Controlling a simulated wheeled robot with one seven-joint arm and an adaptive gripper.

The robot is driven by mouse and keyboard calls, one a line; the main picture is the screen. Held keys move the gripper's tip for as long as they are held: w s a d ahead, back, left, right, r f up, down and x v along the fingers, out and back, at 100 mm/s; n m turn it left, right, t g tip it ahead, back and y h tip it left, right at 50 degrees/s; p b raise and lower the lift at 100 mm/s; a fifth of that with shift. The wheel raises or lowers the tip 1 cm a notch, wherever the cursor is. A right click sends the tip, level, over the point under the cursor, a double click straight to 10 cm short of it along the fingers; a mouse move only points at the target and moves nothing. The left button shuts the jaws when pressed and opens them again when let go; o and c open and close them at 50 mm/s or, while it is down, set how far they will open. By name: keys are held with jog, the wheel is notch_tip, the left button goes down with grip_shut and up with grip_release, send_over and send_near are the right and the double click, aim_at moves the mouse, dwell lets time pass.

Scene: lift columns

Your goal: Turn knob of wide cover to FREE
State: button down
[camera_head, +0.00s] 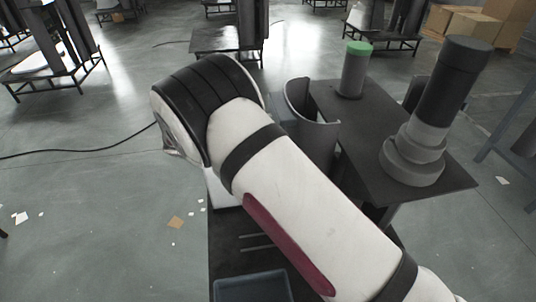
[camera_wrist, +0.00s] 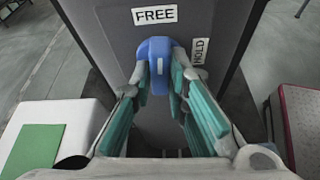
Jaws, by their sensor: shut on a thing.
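The blue knob (camera_wrist: 158,52) sits on a dark grey cover face (camera_wrist: 105,30) in the wrist view. A white FREE label (camera_wrist: 154,15) is above the knob, and a white HOLD label (camera_wrist: 199,52), turned sideways, is to its right. The knob's long grip runs up and down the picture, with its rounded end near FREE. My gripper (camera_wrist: 159,72) is shut on the knob, with a teal-padded finger on each side. In the head view my arm hides the gripper and knob.
A dark table (camera_head: 365,150) holds a green-topped cylinder (camera_head: 354,72) and a stepped dark column (camera_head: 450,85). A curved grey shell (camera_head: 312,120) stands at its left edge. A blue bin (camera_head: 253,287) is at the bottom. Open floor lies to the left, crossed by a cable.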

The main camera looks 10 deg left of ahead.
jog(key=shift+f+n+g, duration=0.1)
jog(key=shift+n+g, duration=0.2)
jog(key=shift+n, duration=0.1)
dwell(0.3)
jog(key=c, duration=1.6)
grip_release()
jog(key=shift+o, duration=0.2)
jog(key=v, duration=1.2)
